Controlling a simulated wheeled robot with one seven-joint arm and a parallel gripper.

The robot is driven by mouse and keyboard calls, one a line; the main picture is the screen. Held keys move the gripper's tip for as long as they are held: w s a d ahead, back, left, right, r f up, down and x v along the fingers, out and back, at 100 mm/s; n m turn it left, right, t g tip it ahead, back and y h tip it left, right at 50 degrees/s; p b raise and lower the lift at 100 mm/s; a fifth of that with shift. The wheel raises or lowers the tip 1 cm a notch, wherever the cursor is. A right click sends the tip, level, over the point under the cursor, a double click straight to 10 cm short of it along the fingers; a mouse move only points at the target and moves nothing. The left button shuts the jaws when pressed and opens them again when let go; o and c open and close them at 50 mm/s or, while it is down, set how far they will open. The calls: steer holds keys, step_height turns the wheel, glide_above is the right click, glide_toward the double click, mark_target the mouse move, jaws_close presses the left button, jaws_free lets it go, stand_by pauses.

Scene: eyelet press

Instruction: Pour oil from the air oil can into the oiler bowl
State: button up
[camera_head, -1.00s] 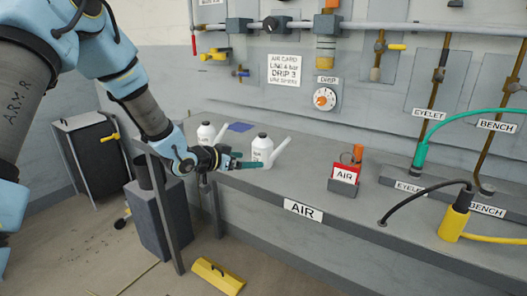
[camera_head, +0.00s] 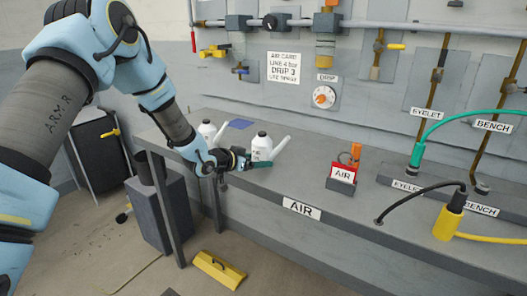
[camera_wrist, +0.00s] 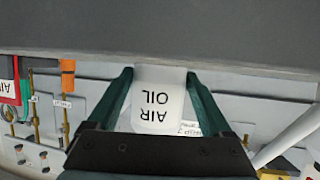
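The air oil can (camera_head: 262,147), white with a dark cap and angled spout, stands upright on the bench. In the wrist view its label (camera_wrist: 156,106) reads AIR OIL, upside down. My gripper (camera_head: 258,165) is low at the can, its dark green fingers on either side of it. In the wrist view the fingers (camera_wrist: 160,80) look apart, their tips near the can's edges; firm contact does not show. An amber bowl (camera_head: 325,47) hangs under an orange-topped unit on the wall pipe; it may be the oiler bowl.
A second white can (camera_head: 208,132) with a spout stands close left of the air oil can. A red AIR holder (camera_head: 342,178) stands to the right. A DRIP dial (camera_head: 324,97) is on the wall. The bench (camera_head: 310,178) between can and holder is clear.

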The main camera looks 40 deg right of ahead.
mark_target(263, 132)
steer(key=shift+r, duration=0.1)
steer(key=c, duration=1.1)
steer(key=shift+o, duration=0.2)
step_height(263, 132, up, 10)
steer(key=shift+b, duration=1.15)
